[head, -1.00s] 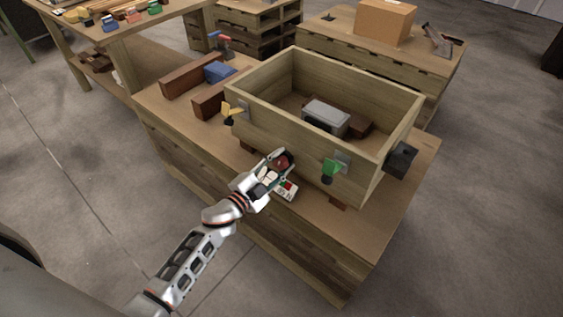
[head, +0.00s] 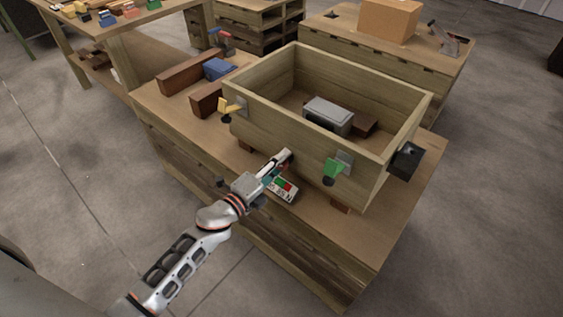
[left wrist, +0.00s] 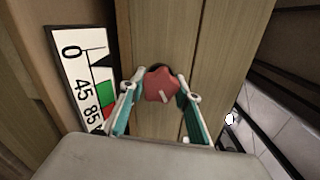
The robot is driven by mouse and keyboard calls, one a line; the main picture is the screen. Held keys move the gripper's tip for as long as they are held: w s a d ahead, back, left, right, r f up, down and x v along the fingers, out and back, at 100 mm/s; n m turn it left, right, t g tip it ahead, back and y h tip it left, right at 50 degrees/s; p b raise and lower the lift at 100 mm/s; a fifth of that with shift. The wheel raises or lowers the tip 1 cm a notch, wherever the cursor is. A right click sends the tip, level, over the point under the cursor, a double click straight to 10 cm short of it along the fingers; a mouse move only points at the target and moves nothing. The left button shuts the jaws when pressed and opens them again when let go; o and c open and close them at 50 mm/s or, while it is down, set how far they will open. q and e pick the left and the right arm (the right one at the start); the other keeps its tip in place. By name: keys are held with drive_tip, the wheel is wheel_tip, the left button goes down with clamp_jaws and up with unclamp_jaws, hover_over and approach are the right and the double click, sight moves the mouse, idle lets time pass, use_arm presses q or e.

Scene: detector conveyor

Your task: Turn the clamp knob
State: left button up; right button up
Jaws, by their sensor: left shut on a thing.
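The clamp knob (left wrist: 161,86) is red, lobed like a star, with a short white mark on its face. In the left wrist view it sits between both fingertips, against the wooden front of a box. A white dial card (left wrist: 83,80) with 0, 45, 85 and green and red patches is beside the knob. The card also shows in the head view (head: 283,189), just below the gripper. My right gripper is not in view.
The open wooden box (head: 262,126) stands on a workbench (head: 409,202) and holds a grey block (head: 329,115). A yellow lever (head: 227,107) and a green lever (head: 333,168) stick out on its front. Brown blocks (head: 187,73) and a blue block (head: 217,68) lie behind left.

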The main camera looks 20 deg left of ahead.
use_arm(q)
drive_tip(key=shift+f+m, duration=0.1)
drive_tip(key=shift+m, duration=0.5)
drive_tip(key=o, duration=1.1)
drive_tip(key=shift+s, duration=0.1)
drive_tip(key=v, duration=1.2)
